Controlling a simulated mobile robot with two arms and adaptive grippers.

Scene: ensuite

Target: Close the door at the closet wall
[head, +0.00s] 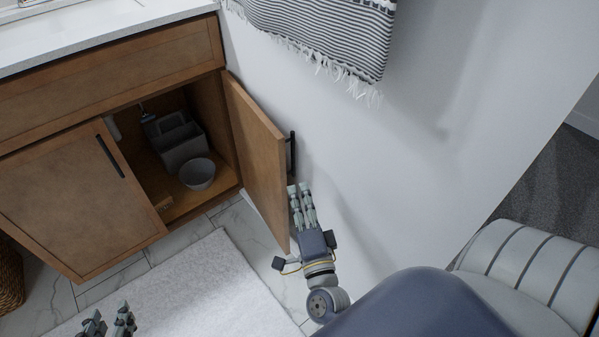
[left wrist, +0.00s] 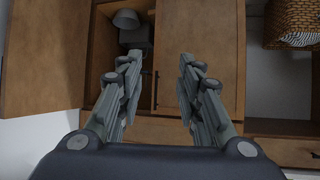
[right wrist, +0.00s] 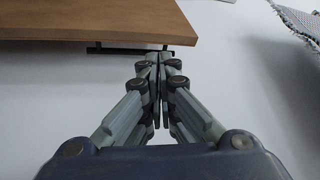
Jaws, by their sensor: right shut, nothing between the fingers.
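The open wooden cabinet door (head: 258,155) stands swung out from the vanity at its right side, beside the white wall. Its black handle (head: 292,152) is on the face turned toward the wall; it also shows in the right wrist view (right wrist: 120,50). My right gripper (head: 300,188) is shut and empty, between the door and the wall, close to the handle end; contact cannot be told. My left gripper (head: 108,318) is low at the left over the rug; in the left wrist view (left wrist: 155,85) its fingers are apart and empty, facing the cabinet.
The other cabinet door (head: 75,200) is closed. Inside the open compartment are a grey bin (head: 180,148) and a bowl (head: 197,174). A striped towel (head: 325,35) hangs on the wall above. A white rug (head: 190,280) covers the floor; a wicker basket (head: 8,275) stands left.

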